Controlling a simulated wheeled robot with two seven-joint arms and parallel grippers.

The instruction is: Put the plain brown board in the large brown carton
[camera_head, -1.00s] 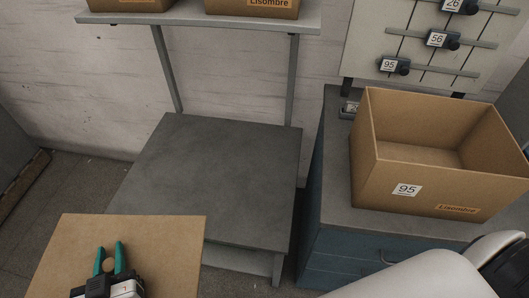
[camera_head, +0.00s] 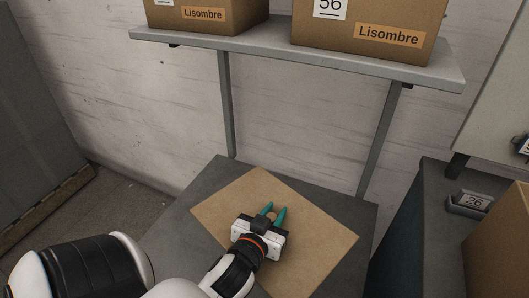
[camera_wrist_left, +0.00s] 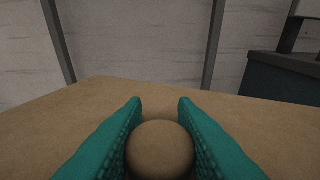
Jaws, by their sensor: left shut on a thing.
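The plain brown board (camera_head: 320,228) is a flat sheet in the head view, in front of or over the grey table, turned at an angle. My left gripper (camera_head: 272,213), with teal fingers, is shut on a round brown knob on the board. The board (camera_wrist_left: 60,128) and the knob (camera_wrist_left: 160,148) between the fingers also show in the left wrist view. The large brown carton (camera_head: 505,245) is cut off at the right edge of the head view; its inside is hidden. My right gripper is out of view.
The grey table (camera_head: 205,185) is under the board in the picture. A wall shelf (camera_head: 300,45) with two labelled cartons is above it. A blue-grey cabinet (camera_head: 405,225) with a small tray marked 26 (camera_head: 468,203) stands at the right.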

